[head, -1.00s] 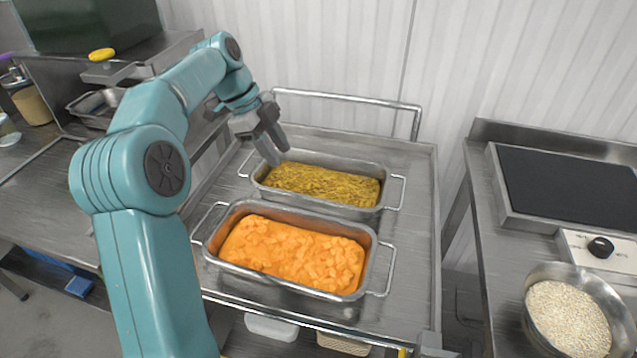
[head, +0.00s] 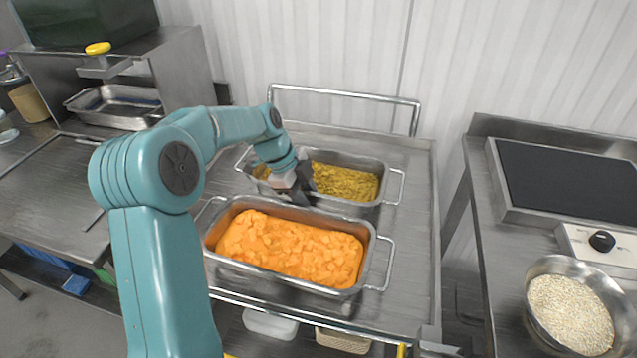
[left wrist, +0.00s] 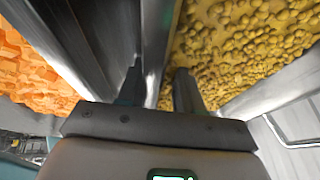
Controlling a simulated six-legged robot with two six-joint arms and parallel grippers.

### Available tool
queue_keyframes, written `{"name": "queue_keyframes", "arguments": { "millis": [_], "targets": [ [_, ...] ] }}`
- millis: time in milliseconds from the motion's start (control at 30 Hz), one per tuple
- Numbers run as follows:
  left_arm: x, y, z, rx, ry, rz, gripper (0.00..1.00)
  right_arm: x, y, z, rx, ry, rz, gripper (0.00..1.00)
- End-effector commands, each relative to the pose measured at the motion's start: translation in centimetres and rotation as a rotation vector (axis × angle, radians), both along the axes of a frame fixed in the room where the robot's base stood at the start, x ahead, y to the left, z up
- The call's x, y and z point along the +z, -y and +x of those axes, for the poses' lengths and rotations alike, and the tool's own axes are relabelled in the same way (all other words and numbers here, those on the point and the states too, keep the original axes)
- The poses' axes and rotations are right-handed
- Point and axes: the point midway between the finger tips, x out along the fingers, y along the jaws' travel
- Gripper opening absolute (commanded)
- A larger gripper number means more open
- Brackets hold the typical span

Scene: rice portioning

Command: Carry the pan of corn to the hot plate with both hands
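The pan of corn (head: 385,174), a steel pan with wire handles and yellow contents, stands at the back of the cart. Its yellow contents also show in the left wrist view (left wrist: 245,40). My left gripper (head: 306,192) is low over the pan's near side and hides part of it. In the left wrist view my left gripper (left wrist: 158,92) is open, its fingers either side of the pan's near wall; contact cannot be told. The hot plate (head: 570,186), with a black top, is on the right counter. My right gripper is not in view.
A pan of orange cubes (head: 374,250) stands just in front of the corn pan, close to my left gripper. The steel cart (head: 412,225) has a rear rail (head: 345,93). A bowl of grain (head: 571,312) and a control knob (head: 602,241) are in front of the hot plate.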

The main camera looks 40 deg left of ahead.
Motion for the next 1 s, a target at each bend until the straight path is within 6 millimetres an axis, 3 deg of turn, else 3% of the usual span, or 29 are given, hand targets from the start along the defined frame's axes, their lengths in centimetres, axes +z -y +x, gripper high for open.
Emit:
{"name": "queue_keyframes", "arguments": {
  "millis": [200, 300, 333, 1000],
  "targets": [
    [-0.11, 0.05, 0.04, 0.0, 0.0, 0.0, 0.35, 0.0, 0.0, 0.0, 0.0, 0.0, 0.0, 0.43],
    [-0.1, 0.03, 0.03, 0.0, 0.0, 0.0, 0.03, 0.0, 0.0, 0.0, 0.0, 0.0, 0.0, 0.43],
    [-0.1, 0.04, 0.02, 0.0, 0.0, 0.0, 0.0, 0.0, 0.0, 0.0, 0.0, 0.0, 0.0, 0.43],
    [-0.11, 0.0, 0.0, -0.004, 0.0, 0.003, 0.0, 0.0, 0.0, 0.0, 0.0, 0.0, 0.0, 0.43]
  ]
}}
